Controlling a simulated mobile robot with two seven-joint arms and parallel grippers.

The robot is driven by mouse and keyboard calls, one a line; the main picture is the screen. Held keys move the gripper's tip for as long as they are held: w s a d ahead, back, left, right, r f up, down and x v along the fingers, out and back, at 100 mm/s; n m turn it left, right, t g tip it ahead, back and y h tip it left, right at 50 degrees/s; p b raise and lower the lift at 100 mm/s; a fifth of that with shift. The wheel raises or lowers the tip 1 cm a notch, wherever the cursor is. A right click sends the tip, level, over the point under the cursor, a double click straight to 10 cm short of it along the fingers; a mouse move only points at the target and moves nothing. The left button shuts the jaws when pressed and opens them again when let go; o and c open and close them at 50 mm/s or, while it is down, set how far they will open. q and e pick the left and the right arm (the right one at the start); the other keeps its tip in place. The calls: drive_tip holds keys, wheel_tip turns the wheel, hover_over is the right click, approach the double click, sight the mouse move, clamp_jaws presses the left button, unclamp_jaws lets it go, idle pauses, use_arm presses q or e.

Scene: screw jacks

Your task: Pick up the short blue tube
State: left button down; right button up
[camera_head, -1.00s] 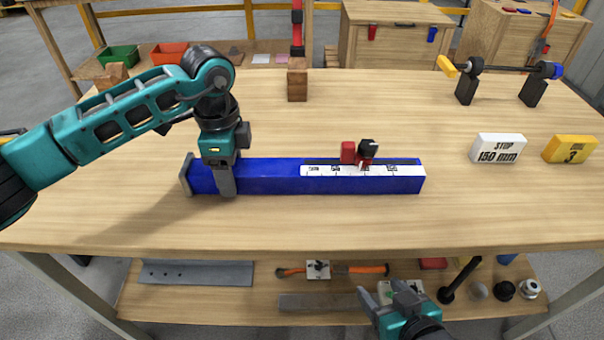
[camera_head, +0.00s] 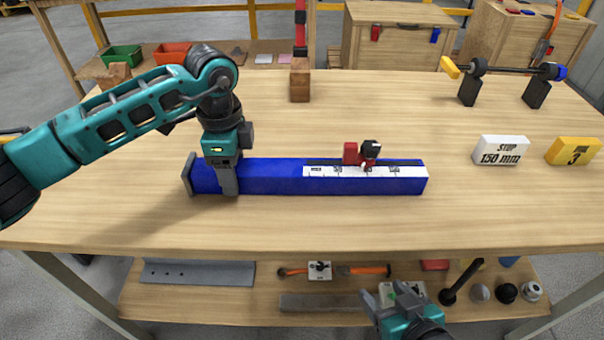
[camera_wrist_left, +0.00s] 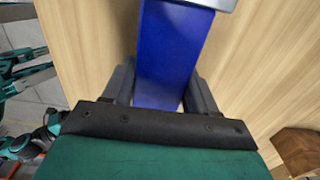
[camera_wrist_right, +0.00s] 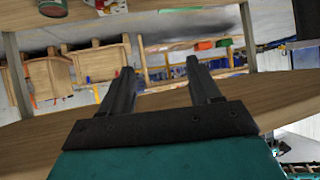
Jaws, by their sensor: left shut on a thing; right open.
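A blue square tube (camera_head: 275,176) lies across the table, with a grey plate (camera_head: 189,174) at its left end. A white scale strip (camera_head: 390,171) and a red slider with a black knob (camera_head: 351,153) are on its right half. My left gripper (camera_head: 229,187) is shut on the tube near the plate end. The left wrist view shows the blue tube (camera_wrist_left: 172,55) between both fingers. I cannot tell whether the tube is lifted off the table. My right gripper (camera_head: 386,292) is open and empty, in front of the table edge and low; its open fingers (camera_wrist_right: 160,75) also show in the right wrist view.
A wooden block (camera_head: 300,80) stands behind the tube. A white "STOP 150 mm" block (camera_head: 500,150), a yellow block (camera_head: 573,151) and a rod on two black stands (camera_head: 515,71) are at the right. A lower shelf (camera_head: 215,305) holds tools. The table's front strip is clear.

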use_arm(q)
wheel_tip(320, 180, up, 20)
drive_tip(key=p, duration=0.2)
drive_tip(key=shift+r, duration=0.2)
use_arm(e)
drive_tip(key=shift+s+d+r, duration=0.3)
drive_tip(key=shift+d, duration=0.15)
use_arm(q)
drive_tip(key=shift+d+f, duration=0.1)
use_arm(e)
drive_tip(key=shift+w, duration=0.1)
use_arm(q)
drive_tip(key=shift+f+b, duration=5)
drive_tip(key=shift+f, duration=3.45)
drive_tip(key=shift+f+b, duration=0.4)
drive_tip(key=shift+f, duration=0.4)
use_arm(e)
wheel_tip(320, 180, down, 8)
drive_tip(key=a, duration=0.1)
drive_tip(key=shift+w+a, duration=0.2)
drive_tip(key=shift+w, duration=0.2)
